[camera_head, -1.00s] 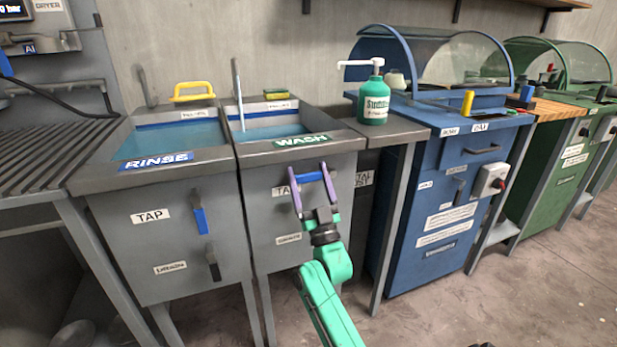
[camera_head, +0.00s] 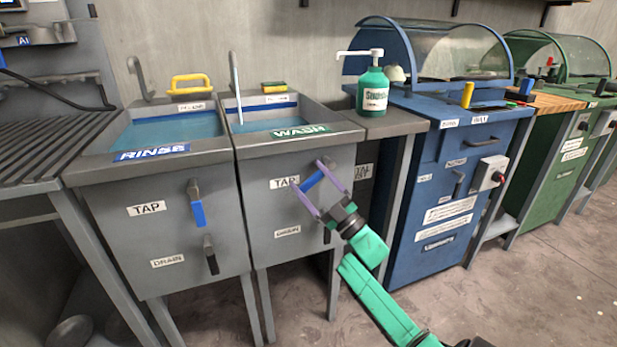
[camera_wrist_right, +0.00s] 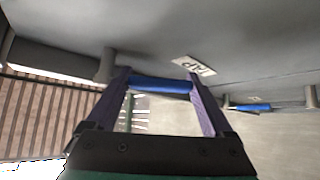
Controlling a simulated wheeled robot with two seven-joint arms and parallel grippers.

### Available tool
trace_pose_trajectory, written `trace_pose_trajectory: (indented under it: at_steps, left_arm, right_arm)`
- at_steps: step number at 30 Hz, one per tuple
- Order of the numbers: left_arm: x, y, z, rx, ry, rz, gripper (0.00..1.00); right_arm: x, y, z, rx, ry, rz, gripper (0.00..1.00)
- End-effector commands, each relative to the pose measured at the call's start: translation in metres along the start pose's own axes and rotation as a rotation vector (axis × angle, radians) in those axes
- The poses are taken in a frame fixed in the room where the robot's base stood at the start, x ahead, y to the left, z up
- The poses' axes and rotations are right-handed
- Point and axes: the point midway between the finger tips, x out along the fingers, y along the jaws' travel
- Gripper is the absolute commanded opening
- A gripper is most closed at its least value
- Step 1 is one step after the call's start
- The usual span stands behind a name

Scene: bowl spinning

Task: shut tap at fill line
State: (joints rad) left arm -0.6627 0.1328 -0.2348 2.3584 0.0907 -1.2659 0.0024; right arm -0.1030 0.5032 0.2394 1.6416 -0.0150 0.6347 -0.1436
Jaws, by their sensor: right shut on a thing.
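My right gripper (camera_head: 306,175) is shut on the blue tap handle (camera_head: 313,180) on the front of the WASH basin (camera_head: 268,190). In the right wrist view the blue handle (camera_wrist_right: 161,85) lies crosswise between the two purple fingers. In the head view the handle is tilted, its right end higher, beside the TAP label (camera_head: 285,183). The WASH basin holds blue water (camera_head: 262,118), below a blue line (camera_head: 258,102) on its back wall. My left gripper is not in view.
The RINSE basin (camera_head: 110,172) stands to the left; its blue tap handle (camera_head: 198,213) hangs down. Drain handles sit lower on both fronts. A green soap bottle (camera_head: 373,90) stands on the counter at right, next to a blue cabinet (camera_head: 440,200).

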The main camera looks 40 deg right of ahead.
Motion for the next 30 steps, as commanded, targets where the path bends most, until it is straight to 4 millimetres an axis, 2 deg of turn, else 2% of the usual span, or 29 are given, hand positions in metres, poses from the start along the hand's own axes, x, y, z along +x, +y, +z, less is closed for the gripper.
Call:
trace_pose_trajectory:
  at_steps: [6,15,30]
  left_arm:
    - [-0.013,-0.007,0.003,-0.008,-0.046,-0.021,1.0]
    - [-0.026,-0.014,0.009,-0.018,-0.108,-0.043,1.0]
    - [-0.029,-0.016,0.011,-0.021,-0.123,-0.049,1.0]
  right_arm:
    - [-0.007,0.0,0.007,-0.113,-0.004,-0.117,0.0]
    - [-0.013,0.0,0.013,-0.2,-0.004,-0.205,0.0]
    - [-0.015,0.0,0.015,-0.219,-0.004,-0.223,0.0]
